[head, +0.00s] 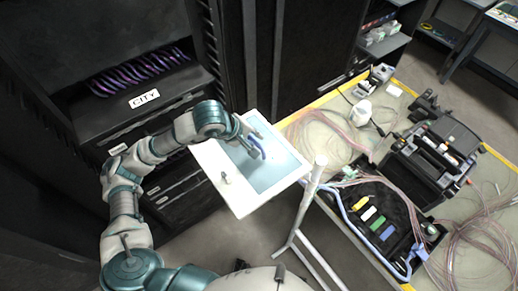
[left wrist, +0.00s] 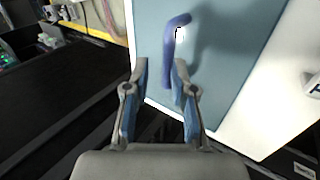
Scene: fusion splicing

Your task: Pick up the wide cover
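A wide light-blue panel (head: 272,172) with a blue handle (head: 256,148), which I take for the wide cover, lies in a white frame (head: 244,208) left of the table. In the left wrist view the panel (left wrist: 230,50) fills the upper middle and the bent blue handle (left wrist: 169,65) stands out from it. My left gripper (head: 250,143) is at the handle. Its fingers (left wrist: 160,68) are apart, and the handle's lower end appears between them; contact cannot be made out. My right gripper is not in view.
A white post (head: 305,200) stands right of the frame. The table (head: 310,104) holds an open black case (head: 432,160), a tray of colored pieces (head: 376,222), a white bottle (head: 361,113) and loose cables.

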